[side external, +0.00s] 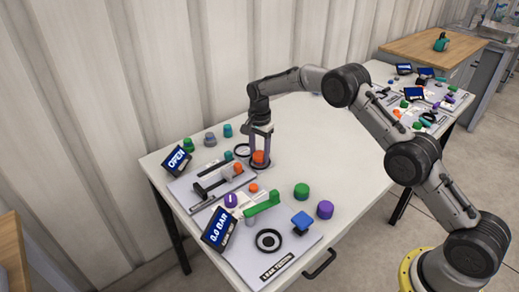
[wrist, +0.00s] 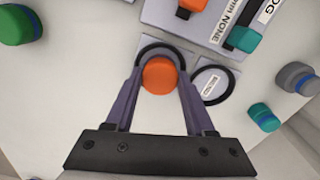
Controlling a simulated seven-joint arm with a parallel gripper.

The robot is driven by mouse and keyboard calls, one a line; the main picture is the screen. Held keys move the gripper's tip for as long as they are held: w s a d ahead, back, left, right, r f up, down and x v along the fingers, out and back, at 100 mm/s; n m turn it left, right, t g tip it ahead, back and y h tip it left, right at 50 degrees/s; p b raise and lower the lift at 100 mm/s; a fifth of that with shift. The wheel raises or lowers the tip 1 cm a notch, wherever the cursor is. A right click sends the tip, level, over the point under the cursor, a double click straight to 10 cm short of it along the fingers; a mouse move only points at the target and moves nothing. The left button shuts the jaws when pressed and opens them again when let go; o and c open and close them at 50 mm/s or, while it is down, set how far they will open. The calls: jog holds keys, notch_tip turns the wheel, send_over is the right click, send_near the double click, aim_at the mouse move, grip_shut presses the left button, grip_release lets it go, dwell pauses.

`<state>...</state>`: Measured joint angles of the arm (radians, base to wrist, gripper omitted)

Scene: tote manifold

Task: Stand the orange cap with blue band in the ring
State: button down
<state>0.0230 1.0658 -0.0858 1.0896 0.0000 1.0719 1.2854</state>
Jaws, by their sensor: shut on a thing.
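The orange cap (side external: 259,158) is between the fingers of my gripper (side external: 260,153), which is shut on it. In the wrist view the orange cap (wrist: 159,76) sits between the two fingertips (wrist: 159,82). A black ring (wrist: 158,47) curves around the cap's far side; its near side is hidden by the cap and fingers. I cannot tell whether the cap's base touches the surface inside the ring. No blue band shows in either view. A second black ring with a white label (wrist: 213,84) lies just right of the right finger.
A grey panel with a black valve-like fixture (side external: 210,187) and an "OPEN" display (side external: 177,160) stands left of my gripper. Teal (wrist: 264,117) and grey (wrist: 298,78) caps stand to the right in the wrist view. Green (side external: 301,190) and purple (side external: 325,209) caps stand nearer the front. The table's right-back area is clear.

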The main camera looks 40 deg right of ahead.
jog(key=shift+c, duration=0.9)
grip_release()
jog(key=shift+r, duration=0.1)
